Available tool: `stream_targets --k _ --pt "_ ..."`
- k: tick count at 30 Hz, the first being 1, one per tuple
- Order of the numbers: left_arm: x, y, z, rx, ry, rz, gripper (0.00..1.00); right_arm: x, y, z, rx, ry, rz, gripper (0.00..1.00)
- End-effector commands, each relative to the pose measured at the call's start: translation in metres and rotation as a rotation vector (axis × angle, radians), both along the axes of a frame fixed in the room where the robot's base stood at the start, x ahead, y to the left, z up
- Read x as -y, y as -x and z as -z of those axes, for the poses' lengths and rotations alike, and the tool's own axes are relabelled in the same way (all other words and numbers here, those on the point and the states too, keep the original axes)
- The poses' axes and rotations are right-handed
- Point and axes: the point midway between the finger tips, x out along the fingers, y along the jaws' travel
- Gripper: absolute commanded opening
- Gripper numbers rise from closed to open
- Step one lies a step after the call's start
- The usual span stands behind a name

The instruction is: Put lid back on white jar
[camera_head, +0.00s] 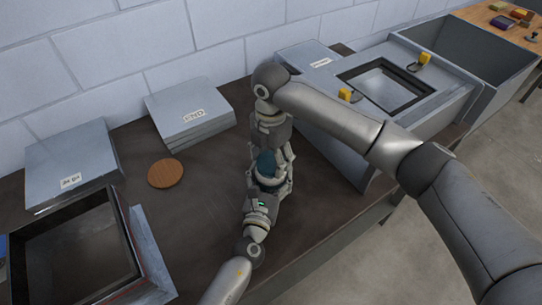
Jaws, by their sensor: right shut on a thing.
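My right gripper (275,158) comes down from above and is shut on a dark teal piece (265,164), which looks like the lid. Just below it a small pale patch (267,180) shows, which looks like part of the white jar. My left gripper (267,186) reaches in from the bottom, with its fingers on both sides of this pale part. Whether these fingers press on it I cannot tell. The two grippers hide most of the jar and lid, so I cannot tell whether the lid touches the jar's rim.
A round wooden disc (165,173) lies flat on the dark table (205,215) to the left. Stacked grey sheets (188,110) and a grey box (72,160) stand behind. An open frame (134,245) is at lower left, a grey unit with yellow handles (455,100) at right.

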Motion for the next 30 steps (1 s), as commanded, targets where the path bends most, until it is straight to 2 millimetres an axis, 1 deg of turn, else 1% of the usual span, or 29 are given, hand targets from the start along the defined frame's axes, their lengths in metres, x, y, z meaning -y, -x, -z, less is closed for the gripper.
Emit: stream_targets --k 3,20,30 --pt "-0.0002 0.0006 0.0016 -0.002 -0.003 0.0 0.06 -0.0013 0.0001 -0.0004 -0.001 -0.004 0.225 0.56" --pt "-0.0002 0.0007 0.0017 -0.002 -0.003 0.001 0.06 -0.001 -0.0002 -0.0001 -0.003 -0.004 1.331 0.56" --pt "-0.0002 0.0007 0.0018 -0.002 -0.004 0.001 0.06 -0.0014 -0.0001 0.0002 -0.006 -0.004 2.04 0.56"
